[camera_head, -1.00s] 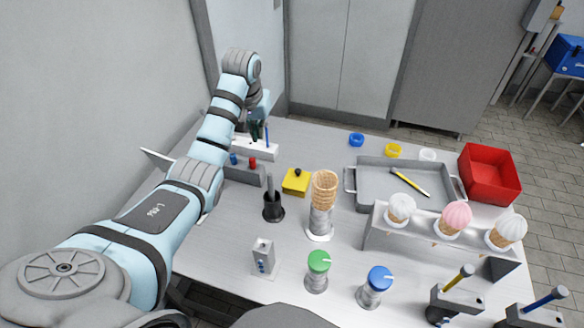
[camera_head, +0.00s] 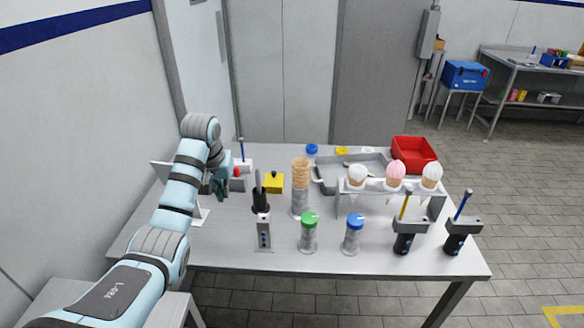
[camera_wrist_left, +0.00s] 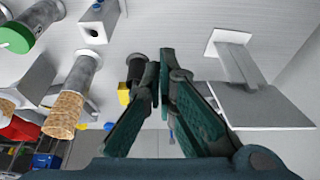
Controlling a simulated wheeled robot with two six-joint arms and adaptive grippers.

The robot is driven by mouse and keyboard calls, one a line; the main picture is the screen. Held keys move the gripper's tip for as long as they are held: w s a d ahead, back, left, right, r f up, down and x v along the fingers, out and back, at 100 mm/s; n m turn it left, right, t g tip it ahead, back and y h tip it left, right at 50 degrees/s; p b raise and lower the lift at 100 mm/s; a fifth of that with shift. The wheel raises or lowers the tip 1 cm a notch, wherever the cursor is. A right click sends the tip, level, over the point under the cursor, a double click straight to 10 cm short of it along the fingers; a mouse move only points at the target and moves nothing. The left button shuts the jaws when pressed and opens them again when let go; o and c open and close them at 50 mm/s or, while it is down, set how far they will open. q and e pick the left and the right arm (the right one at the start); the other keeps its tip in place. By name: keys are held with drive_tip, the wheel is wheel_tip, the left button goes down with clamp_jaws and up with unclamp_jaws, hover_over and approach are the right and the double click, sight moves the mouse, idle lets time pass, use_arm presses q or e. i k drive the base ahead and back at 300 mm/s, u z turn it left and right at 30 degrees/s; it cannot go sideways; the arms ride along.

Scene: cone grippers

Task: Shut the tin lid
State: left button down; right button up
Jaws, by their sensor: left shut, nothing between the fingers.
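No thing is plainly marked as the tin. A small yellow box (camera_head: 273,184) with a black knob on top stands left of the middle of the table in the head view; whether it is the tin, or has an open lid, I cannot tell. Part of it shows beside the fingers in the wrist view (camera_wrist_left: 124,94). My left gripper (camera_head: 219,188) is shut and empty, left of the yellow box and apart from it. In the wrist view its dark green fingertips (camera_wrist_left: 165,56) meet. My right gripper is not in view.
A black holder (camera_head: 260,201) stands between my left gripper and the waffle-cone stand (camera_head: 300,201). A white panel (camera_wrist_left: 258,108) stands close to the left gripper. Green-topped (camera_head: 309,220) and blue-topped (camera_head: 355,222) jars are in front. A grey tray (camera_head: 325,182) and red bin (camera_head: 414,144) are farther right.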

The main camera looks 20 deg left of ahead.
sight(274, 180)
drive_tip(key=z, duration=0.05)
drive_tip(key=i, duration=1)
drive_tip(key=u, duration=0.05)
